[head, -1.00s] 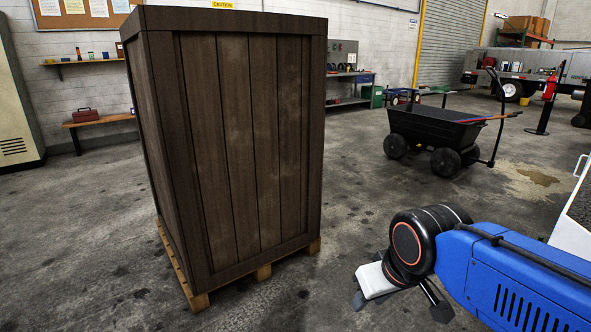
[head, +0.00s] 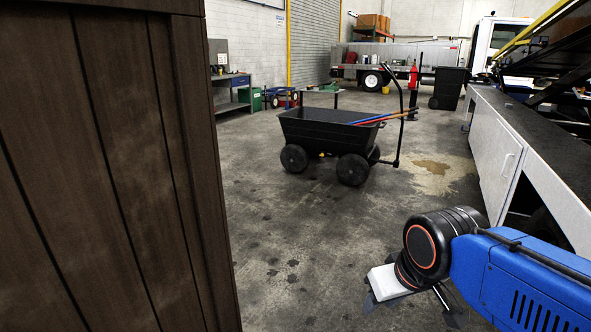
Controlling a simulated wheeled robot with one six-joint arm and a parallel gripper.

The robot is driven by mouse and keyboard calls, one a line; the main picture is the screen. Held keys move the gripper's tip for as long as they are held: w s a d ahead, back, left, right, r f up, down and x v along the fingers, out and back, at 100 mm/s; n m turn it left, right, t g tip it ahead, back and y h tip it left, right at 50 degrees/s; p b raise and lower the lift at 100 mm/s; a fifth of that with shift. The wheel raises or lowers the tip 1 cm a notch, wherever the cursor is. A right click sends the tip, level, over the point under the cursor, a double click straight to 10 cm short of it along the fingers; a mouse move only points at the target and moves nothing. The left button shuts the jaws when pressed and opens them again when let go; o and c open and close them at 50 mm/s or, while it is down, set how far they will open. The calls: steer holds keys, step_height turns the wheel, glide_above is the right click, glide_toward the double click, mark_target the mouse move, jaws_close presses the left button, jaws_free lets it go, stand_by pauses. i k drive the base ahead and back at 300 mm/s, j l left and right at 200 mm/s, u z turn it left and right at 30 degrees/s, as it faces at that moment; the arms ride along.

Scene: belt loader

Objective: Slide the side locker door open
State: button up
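The side locker door (head: 494,152) is a pale grey panel with a light vertical handle (head: 508,163) on the side of the belt loader (head: 523,110), at the right of the head view. It looks shut, though I cannot be sure. My gripper (head: 408,300) is at the bottom right, below my blue arm, pointing down and away. Its dark fingers show in part on either side of its white body and look spread apart, with nothing seen between them. It is well apart from the door, nearer to me.
A tall wooden crate (head: 100,170) stands close on the left. A black garden cart (head: 330,130) with a raised handle stands ahead on the floor. A dark bin (head: 447,88) and a truck (head: 400,62) are farther back.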

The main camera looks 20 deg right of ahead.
mark_target(504, 151)
steer(key=i+l+z, duration=0.15)
steer(key=i+z, duration=0.35)
steer(key=i+j+z, duration=0.15)
steer(key=i+z, duration=0.3)
steer(key=i, duration=0.25)
steer(key=i+j+z, duration=0.35)
steer(key=i+z, duration=0.15)
steer(key=i+j+z, duration=0.45)
steer(key=i+j, duration=0.15)
steer(key=i, duration=0.15)
steer(key=i+j+z, duration=0.45)
steer(key=i+j, duration=0.2)
steer(key=j, duration=0.25)
steer(key=i+z, duration=0.25)
steer(key=i, duration=0.15)
